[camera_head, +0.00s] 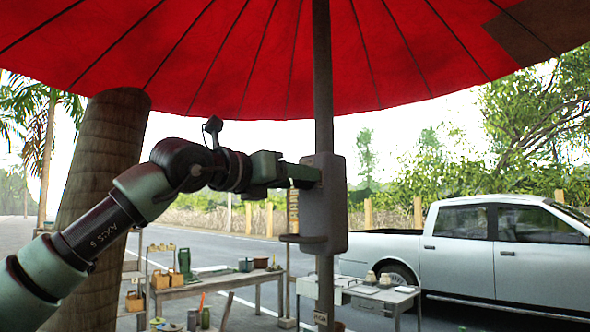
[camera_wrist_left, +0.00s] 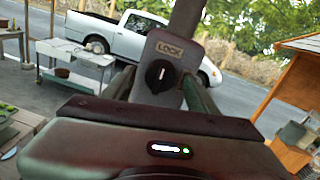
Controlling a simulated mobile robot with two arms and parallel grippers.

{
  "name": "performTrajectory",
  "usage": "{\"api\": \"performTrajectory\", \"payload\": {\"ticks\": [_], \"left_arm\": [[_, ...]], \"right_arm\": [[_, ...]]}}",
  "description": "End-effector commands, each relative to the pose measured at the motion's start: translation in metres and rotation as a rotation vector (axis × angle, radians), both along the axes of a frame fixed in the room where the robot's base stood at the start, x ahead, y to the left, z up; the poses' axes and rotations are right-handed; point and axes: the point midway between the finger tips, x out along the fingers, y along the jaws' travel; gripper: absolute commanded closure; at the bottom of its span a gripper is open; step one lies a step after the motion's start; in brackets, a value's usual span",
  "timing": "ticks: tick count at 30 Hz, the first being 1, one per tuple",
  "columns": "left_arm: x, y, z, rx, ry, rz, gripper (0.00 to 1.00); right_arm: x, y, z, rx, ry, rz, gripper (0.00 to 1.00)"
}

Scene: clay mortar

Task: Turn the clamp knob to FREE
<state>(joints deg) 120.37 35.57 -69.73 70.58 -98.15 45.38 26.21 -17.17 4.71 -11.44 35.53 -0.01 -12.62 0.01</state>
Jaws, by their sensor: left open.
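The clamp is a grey box (camera_head: 333,205) on the umbrella pole (camera_head: 323,80). In the left wrist view its black round knob (camera_wrist_left: 159,76) shows on the clamp face, with a pale pointer mark running roughly up and down. A sign reading LOCK (camera_wrist_left: 168,49) is above the knob. My left gripper (camera_head: 308,173) reaches the upper left side of the box. Its fingers are open, one on each side of the knob in the wrist view. I cannot tell whether they touch it. In the head view the knob is hidden by the gripper. My right gripper is not in view.
A red umbrella canopy (camera_head: 260,60) spreads overhead. Behind are a wooden table (camera_head: 215,283) with pots and cans, a white table (camera_head: 365,290) and a silver pickup (camera_head: 490,250). A thick trunk (camera_head: 105,160) stands left.

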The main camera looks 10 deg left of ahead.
Motion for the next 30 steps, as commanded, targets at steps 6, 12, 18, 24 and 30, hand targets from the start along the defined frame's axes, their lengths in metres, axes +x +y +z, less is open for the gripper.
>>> {"api": "performTrajectory", "payload": {"ticks": [6,12,18,24,30], "left_arm": [[0.0056,-0.0037,-0.0004,0.0,-0.001,-0.001,0.42],[0.0053,-0.0036,-0.0005,0.0,-0.001,-0.001,0.58],[0.0052,-0.0034,-0.0004,0.0,-0.001,-0.001,1.0],[0.0053,-0.0033,-0.0008,0.014,-0.01,-0.001,1.0],[0.0051,-0.0032,-0.0011,0.078,-0.054,-0.001,1.0]], "right_arm": [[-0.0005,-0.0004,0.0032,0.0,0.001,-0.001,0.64],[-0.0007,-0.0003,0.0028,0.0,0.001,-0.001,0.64],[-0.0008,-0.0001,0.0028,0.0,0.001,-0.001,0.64],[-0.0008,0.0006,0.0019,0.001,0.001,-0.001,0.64],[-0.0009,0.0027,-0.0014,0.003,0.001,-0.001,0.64]]}}
